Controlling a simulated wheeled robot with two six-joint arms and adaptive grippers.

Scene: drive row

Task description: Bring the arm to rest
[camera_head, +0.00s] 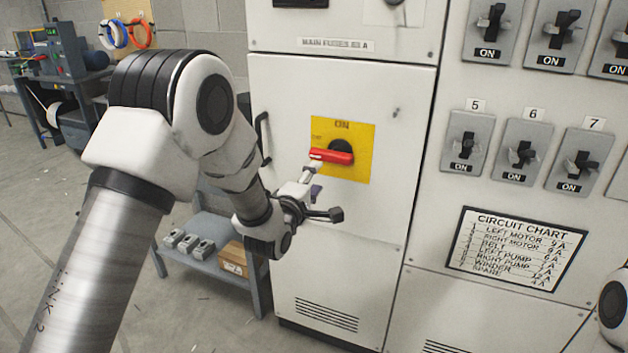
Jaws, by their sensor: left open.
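My left arm (160,150) reaches in from the left, bent at the elbow. Its gripper (326,191) is open and empty in front of the white cabinet door. One fingertip is at or just before the left end of the red rotary handle (331,156); I cannot tell whether they touch. The handle lies level on a yellow plate (358,170) under the word ON. My right gripper is not in view; a small piece of white arm (614,305) shows at the right edge.
The panel on the right carries several grey breaker switches (520,152) marked ON and a circuit chart (515,249). A black door handle (262,138) is behind my left arm. A low shelf (205,262) holds grey parts and a cardboard box. A workbench (70,80) stands at the back left.

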